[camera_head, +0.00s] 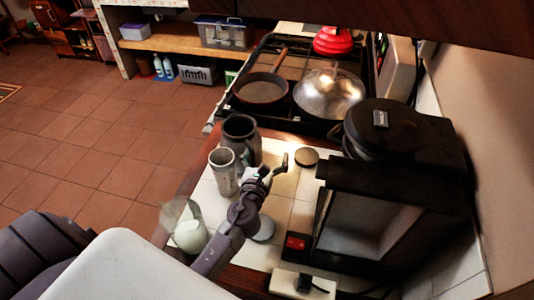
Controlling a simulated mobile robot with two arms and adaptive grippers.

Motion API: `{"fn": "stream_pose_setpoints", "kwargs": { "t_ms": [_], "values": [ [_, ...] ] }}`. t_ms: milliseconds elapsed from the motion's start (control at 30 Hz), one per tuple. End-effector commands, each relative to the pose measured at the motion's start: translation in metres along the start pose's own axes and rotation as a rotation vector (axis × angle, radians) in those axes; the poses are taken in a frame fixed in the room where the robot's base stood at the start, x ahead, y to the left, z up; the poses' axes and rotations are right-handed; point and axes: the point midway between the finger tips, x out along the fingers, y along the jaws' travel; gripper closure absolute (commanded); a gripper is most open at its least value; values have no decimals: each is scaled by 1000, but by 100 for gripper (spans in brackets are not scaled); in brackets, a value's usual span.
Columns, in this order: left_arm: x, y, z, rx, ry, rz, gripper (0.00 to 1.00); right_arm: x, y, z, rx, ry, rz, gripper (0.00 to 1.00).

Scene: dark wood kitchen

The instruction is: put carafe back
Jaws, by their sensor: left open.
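A dark grey, open-topped jug-like vessel (241,132) stands upright on the white tiled counter, and a clear glass vessel (186,224) with a pale lower part stands at the counter's left edge. I cannot tell for sure which is the carafe. The black coffee machine (400,195) stands at the right, its front bay facing the counter. My left gripper (273,170) is open and empty over the counter, between the grey vessels and the machine. The glass vessel is left of my left arm. My right gripper is not in view.
A pale grey mug (223,172) stands beside the dark vessel. Behind is a stove with a pan (263,88) and a shiny domed lid (328,92). A power socket (302,283) is in front.

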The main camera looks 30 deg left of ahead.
Motion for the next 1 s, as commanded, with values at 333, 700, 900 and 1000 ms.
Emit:
{"fn": "stream_pose_setpoints", "kwargs": {
  "t_ms": [333,700,900,1000],
  "values": [
    [-3,0,0,1,-1,0,0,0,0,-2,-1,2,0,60],
    [-72,0,0,2,2,-1,0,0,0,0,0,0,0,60],
    [-105,0,0,4,0,-2,0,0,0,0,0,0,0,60],
    [-114,0,1,3,-2,0,0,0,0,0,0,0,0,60]
  ]
}}
